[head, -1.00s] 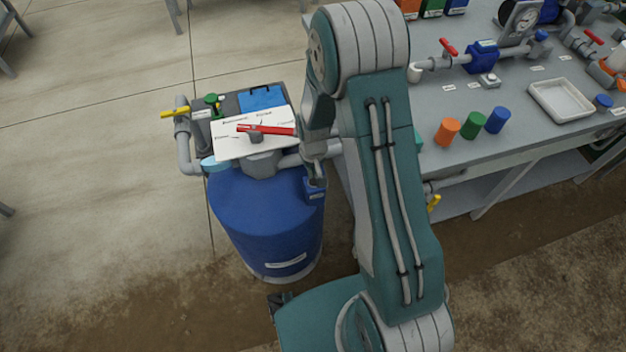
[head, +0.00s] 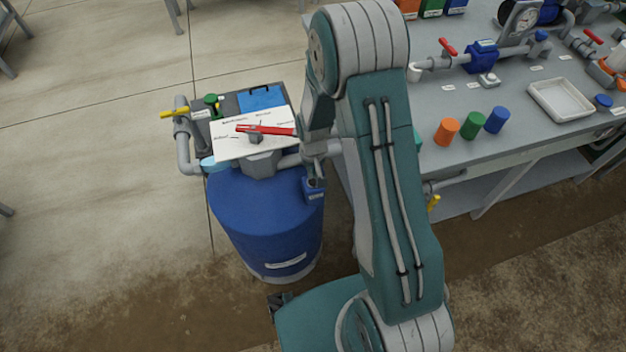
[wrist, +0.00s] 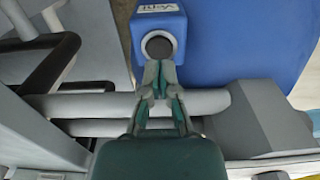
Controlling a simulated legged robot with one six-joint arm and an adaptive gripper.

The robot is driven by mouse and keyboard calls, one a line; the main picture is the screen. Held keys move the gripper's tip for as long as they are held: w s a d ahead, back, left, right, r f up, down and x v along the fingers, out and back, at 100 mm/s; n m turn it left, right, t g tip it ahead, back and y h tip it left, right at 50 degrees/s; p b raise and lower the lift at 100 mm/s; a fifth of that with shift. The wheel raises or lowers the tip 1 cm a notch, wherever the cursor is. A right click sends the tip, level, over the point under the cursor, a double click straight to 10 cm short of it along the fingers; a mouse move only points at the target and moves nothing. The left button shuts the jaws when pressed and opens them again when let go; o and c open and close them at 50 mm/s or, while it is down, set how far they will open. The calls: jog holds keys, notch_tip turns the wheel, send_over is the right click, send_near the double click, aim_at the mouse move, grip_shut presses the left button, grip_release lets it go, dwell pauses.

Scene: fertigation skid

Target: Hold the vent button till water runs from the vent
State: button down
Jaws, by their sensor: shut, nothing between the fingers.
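The vent button (wrist: 158,46) is a dark round cap in a small blue box (wrist: 143,20) with a white label, upside down in the wrist view. In the head view the blue box (head: 315,193) sits beside the upper right of the blue tank (head: 265,220). My gripper (wrist: 160,68) is shut and empty, its fingertips at the button's lower edge in the wrist view. I cannot tell whether they touch or press the button. My arm hides most of the gripper in the head view. I see no running water.
A grey pipe (wrist: 200,103) runs behind the fingers in the wrist view. A white labelled plate (head: 230,145) with a red lever (head: 265,130) stands above the tank. The grey bench (head: 465,105) to the right carries valves, coloured cylinders and a white tray (head: 535,100).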

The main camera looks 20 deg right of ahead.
aim_at(313, 181)
jog(key=shift+f, duration=1.4)
dwell(2.0)
jog(key=shift+r, duration=0.1)
dwell(3.1)
jog(key=shift+r, duration=3.45)
